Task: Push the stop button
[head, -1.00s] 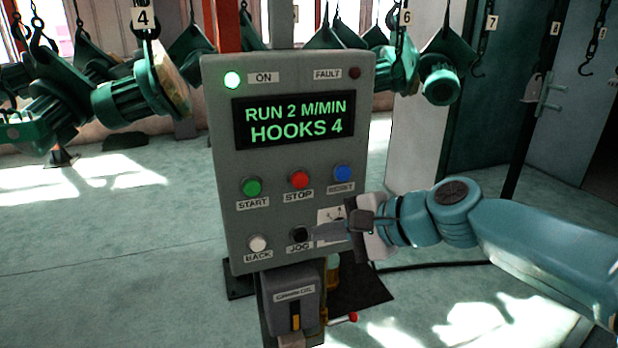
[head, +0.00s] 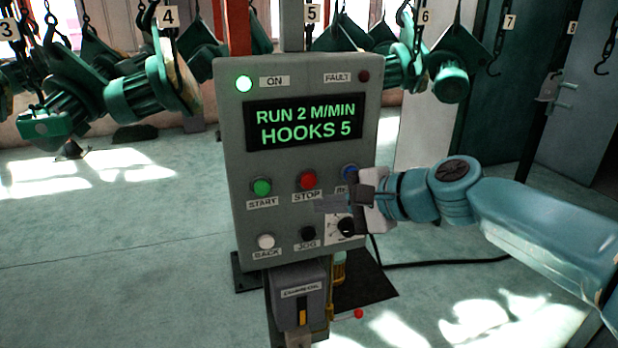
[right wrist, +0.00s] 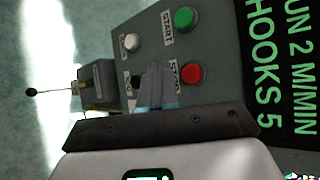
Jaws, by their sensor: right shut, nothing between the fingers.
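The red stop button (head: 307,180) is on the grey control panel (head: 240,220), between the green start button (head: 261,187) and the blue reset button (head: 349,172). It also shows in the right wrist view (right wrist: 192,74), just right of the fingertips. My right gripper (head: 322,205) is shut and empty, its tips just below the STOP label and in front of the panel. I cannot tell the gap to the panel. My left gripper is not in view.
The display (head: 305,123) reads RUN 2 M/MIN, HOOKS 5, and the ON lamp (head: 244,83) is lit green. Below are a white back button (head: 265,241), a black jog button (head: 308,233) and a black knob (head: 346,226). Green hoist parts (head: 150,90) hang behind.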

